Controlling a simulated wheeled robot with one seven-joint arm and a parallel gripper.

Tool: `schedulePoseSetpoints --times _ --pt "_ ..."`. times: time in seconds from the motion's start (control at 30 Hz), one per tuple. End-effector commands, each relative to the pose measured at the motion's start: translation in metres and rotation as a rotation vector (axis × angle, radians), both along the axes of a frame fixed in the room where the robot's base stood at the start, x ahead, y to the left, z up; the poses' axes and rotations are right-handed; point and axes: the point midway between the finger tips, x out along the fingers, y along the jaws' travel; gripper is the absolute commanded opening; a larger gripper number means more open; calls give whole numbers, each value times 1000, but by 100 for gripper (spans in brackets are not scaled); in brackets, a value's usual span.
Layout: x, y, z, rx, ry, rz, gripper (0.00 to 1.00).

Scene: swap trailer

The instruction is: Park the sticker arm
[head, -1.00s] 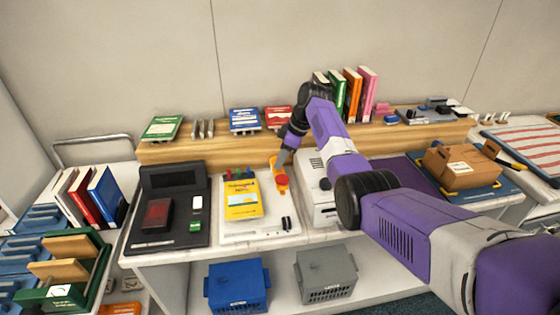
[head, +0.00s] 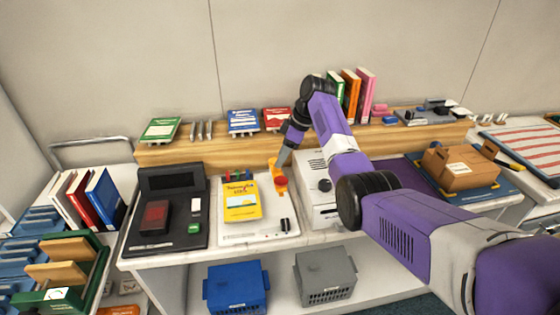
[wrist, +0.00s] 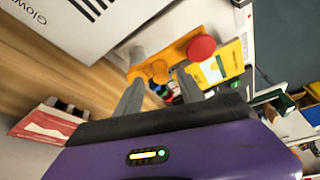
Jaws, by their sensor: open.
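The sticker arm is an orange bar with a red knob (head: 281,181), on the right side of a white board (head: 262,238). In the wrist view the orange sticker arm (wrist: 172,57) lies just beyond my fingertips, with its red knob (wrist: 201,48) to the right. My gripper (head: 283,158) is open, pointing down at the arm's back end. In the wrist view my gripper (wrist: 160,86) has its two fingers apart, with the orange end between or just past them; I cannot tell if they touch. A yellow book (head: 242,202) lies on the board left of the arm.
A white box-shaped machine (head: 318,185) stands close to the right of the board. A black device (head: 165,215) is on the left. A wooden shelf (head: 215,152) with books runs behind.

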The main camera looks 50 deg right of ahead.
Motion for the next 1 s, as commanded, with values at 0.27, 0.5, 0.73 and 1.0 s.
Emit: schedulePoseSetpoints --times 0.27,0.5,0.73,1.0 --pt "-14 -8 39 -2 -2 0 46" --pt "-18 -9 49 0 0 0 46" --pt "-18 -9 49 0 0 0 46" --pt "-18 -9 49 0 0 0 46"
